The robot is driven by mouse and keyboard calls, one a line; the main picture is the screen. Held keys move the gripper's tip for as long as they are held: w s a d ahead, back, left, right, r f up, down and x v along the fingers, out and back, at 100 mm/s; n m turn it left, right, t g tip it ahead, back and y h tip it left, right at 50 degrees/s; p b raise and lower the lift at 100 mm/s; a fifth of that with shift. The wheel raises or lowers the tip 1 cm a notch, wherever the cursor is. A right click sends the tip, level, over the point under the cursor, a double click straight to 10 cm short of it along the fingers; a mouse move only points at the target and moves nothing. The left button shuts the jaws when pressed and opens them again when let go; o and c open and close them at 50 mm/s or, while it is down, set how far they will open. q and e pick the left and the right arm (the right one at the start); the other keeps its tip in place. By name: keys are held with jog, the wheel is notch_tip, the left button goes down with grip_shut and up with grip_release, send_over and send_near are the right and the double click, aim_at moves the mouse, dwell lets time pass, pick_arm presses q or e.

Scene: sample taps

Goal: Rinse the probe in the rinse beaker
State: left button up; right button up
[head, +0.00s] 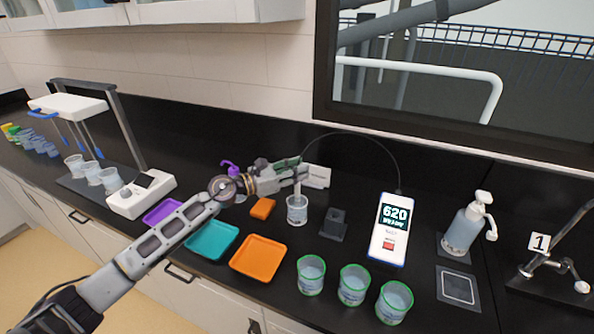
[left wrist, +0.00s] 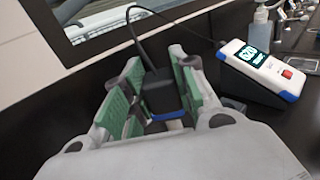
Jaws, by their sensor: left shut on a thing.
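My left gripper (head: 298,172) is shut on the probe (head: 298,188) and holds it upright over a clear beaker (head: 297,212), which I take to be the rinse beaker. The probe's lower end reaches the beaker's mouth; whether its tip is in the liquid is hard to tell. In the left wrist view, the green-padded fingers of the left gripper (left wrist: 155,100) stand on both sides of a dark block with a cable. The cable runs to the white and blue meter (head: 390,230), which reads 620; it also shows in the left wrist view (left wrist: 258,68). My right gripper is out of view.
A dark stand (head: 333,225) is right of the beaker. Three green-rimmed beakers (head: 353,285) line the front edge. Orange (head: 258,258), teal (head: 211,241) and purple (head: 162,212) trays lie to the left. A pump bottle (head: 464,230) stands at right.

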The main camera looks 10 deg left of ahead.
pick_arm(q)
jog(key=shift+r+p, duration=0.6)
jog(key=shift+r, duration=0.35)
jog(key=shift+r+p, duration=0.5)
jog(key=shift+r, duration=0.3)
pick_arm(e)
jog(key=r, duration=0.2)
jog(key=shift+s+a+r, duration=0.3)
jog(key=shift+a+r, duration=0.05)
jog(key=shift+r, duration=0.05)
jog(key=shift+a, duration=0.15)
